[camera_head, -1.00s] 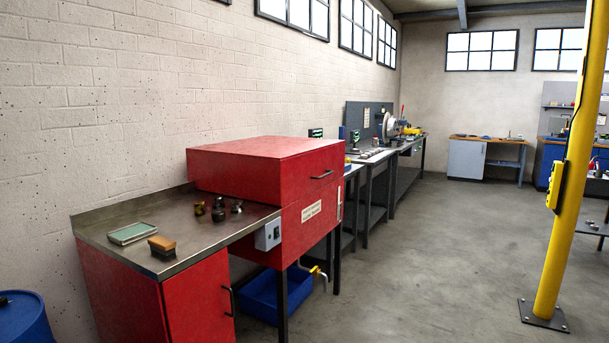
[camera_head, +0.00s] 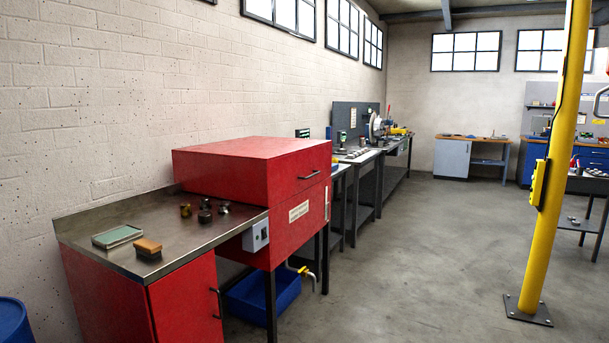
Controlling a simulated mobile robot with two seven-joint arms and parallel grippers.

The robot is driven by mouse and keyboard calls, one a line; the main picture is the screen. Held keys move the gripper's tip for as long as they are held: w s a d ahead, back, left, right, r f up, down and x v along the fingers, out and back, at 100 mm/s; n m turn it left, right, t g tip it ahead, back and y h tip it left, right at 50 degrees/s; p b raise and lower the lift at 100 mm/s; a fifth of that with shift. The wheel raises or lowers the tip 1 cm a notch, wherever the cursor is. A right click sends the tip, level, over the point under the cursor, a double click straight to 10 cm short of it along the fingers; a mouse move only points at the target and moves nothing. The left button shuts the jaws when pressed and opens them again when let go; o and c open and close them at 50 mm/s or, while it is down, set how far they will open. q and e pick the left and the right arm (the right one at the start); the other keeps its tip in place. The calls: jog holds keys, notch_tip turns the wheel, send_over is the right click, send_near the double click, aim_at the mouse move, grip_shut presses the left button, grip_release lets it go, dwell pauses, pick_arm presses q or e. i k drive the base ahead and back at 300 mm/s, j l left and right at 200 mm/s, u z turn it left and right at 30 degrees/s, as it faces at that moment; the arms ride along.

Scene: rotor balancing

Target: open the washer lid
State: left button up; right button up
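The red parts washer (camera_head: 262,220) stands against the left wall. Its box-shaped red lid (camera_head: 245,168) is shut on top. A dark bar handle (camera_head: 310,175) sits on the lid's front face, towards its right end. A grey control box (camera_head: 256,236) and a white label (camera_head: 298,211) are on the washer body below. Neither of my grippers is in view.
A steel-topped bench (camera_head: 84,225) adjoins the washer, with a green tray (camera_head: 117,236), a brush (camera_head: 148,246) and small metal parts (camera_head: 205,212). A blue bin (camera_head: 255,300) sits underneath. A yellow post (camera_head: 552,170) stands right. The middle floor is clear.

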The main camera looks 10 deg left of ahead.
aim_at(265, 170)
jog(key=i+u, duration=0.25)
jog(key=u, duration=0.25)
jog(key=i+l+u, duration=0.15)
jog(key=u, duration=0.3)
jog(key=i+l+u, duration=0.4)
jog(key=i+l, duration=0.3)
jog(key=l, duration=0.15)
jog(key=i+l, duration=0.3)
jog(key=i+l+u, duration=0.1)
jog(key=i+l, duration=0.15)
jog(key=l, duration=0.25)
jog(key=i+l, duration=0.3)
jog(key=l, duration=0.15)
jog(key=i+l+u, duration=0.1)
jog(key=i+l, duration=0.15)
jog(key=l, duration=0.2)
